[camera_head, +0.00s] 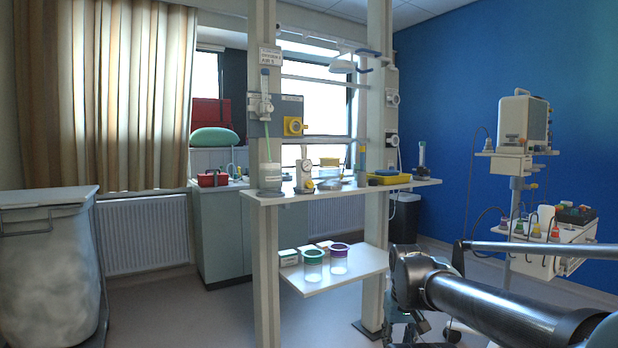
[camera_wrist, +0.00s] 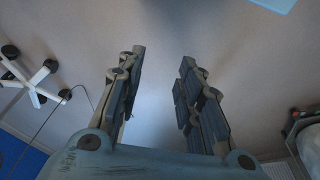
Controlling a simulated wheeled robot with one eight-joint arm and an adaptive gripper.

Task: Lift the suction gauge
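A small white gauge with a round dial (camera_head: 304,168), which looks like the suction gauge, stands upright on the white upper shelf (camera_head: 345,188) between two posts in the head view. It stands just right of a clear jar (camera_head: 269,176). In the wrist view my gripper (camera_wrist: 160,68) is open, with its two dark fingers apart and nothing between them. It points at bare floor, and the gauge is not in that view. In the head view my arm is at the lower right, well away from the gauge; my fingers cannot be made out there.
A yellow tray (camera_head: 389,179) and a metal dish (camera_head: 329,185) share the shelf. Below, a lower shelf (camera_head: 345,263) holds jars with green (camera_head: 313,266) and purple (camera_head: 339,258) rims. An equipment trolley (camera_head: 516,195) stands right.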

